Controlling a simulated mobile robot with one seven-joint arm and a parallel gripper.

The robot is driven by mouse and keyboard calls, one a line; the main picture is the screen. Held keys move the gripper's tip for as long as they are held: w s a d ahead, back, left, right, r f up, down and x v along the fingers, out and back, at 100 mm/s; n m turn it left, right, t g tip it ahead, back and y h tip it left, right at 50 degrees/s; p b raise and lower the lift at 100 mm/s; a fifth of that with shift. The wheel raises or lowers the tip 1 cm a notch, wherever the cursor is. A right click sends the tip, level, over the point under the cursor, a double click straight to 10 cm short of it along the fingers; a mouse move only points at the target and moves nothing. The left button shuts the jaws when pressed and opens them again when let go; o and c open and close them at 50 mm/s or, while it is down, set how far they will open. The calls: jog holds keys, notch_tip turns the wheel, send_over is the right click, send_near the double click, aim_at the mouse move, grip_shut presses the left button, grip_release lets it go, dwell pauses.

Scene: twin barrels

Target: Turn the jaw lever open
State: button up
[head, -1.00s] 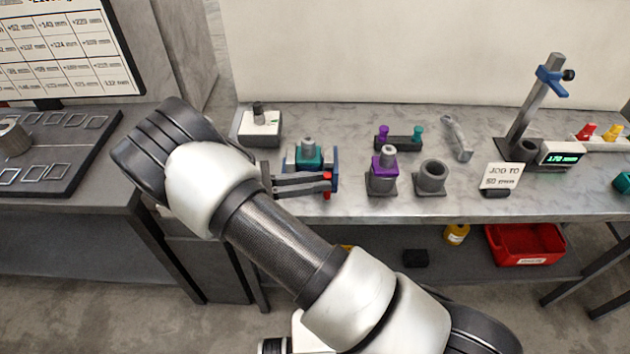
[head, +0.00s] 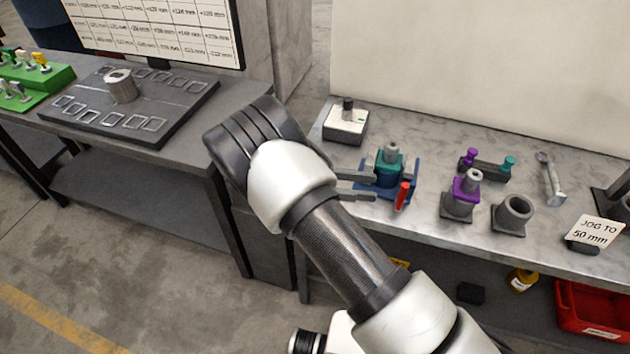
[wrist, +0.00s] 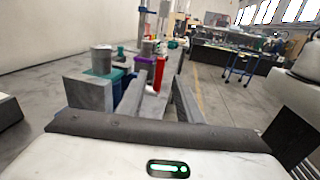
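A blue vise (head: 372,187) stands on the marble-topped bench and holds a teal block with a grey cylinder on top. Its red jaw lever (head: 403,197) stands nearly upright, slightly tilted, at the vise's front right. My gripper (head: 375,188) points right at the vise; its two fingers are spread, with a clear gap between them. The fingertips end short of the lever in the head view. In the wrist view, the red lever (wrist: 159,73) shows ahead between the two fingers, apparently untouched. Part of the vise is hidden behind the left finger there.
A purple-topped fixture (head: 459,202) and an empty grey socket (head: 512,214) stand right of the vise. A white box (head: 346,122) is behind it. A purple-and-teal pin rack (head: 487,166), a wrench (head: 549,178) and a sign (head: 594,232) stand farther right.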

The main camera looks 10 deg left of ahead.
jog(key=s+a+b, duration=0.1)
jog(key=a, duration=1)
jog(key=shift+s, duration=0.15)
jog(key=shift+d+r, duration=0.1)
jog(key=w+d+r+m+g+y+p, duration=0.1)
jog(key=d+r+m+g+y+p, duration=0.6)
jog(key=d+r, duration=1.1)
jog(key=s+d+r+m+t+y+p, duration=0.1)
jog(key=s+d+r+m+t+y, duration=0.3)
jog(key=s, duration=0.4)
jog(key=s+d+r+m+t+y+p, duration=0.1)
jog(key=s+d+r+m+t+y, duration=0.4)
jog(key=s+r+m, duration=0.3)
jog(key=shift+d+t+y+p, duration=0.25)
jog(key=shift+t+y+p, duration=0.15)
jog(key=shift+t+y, duration=0.35)
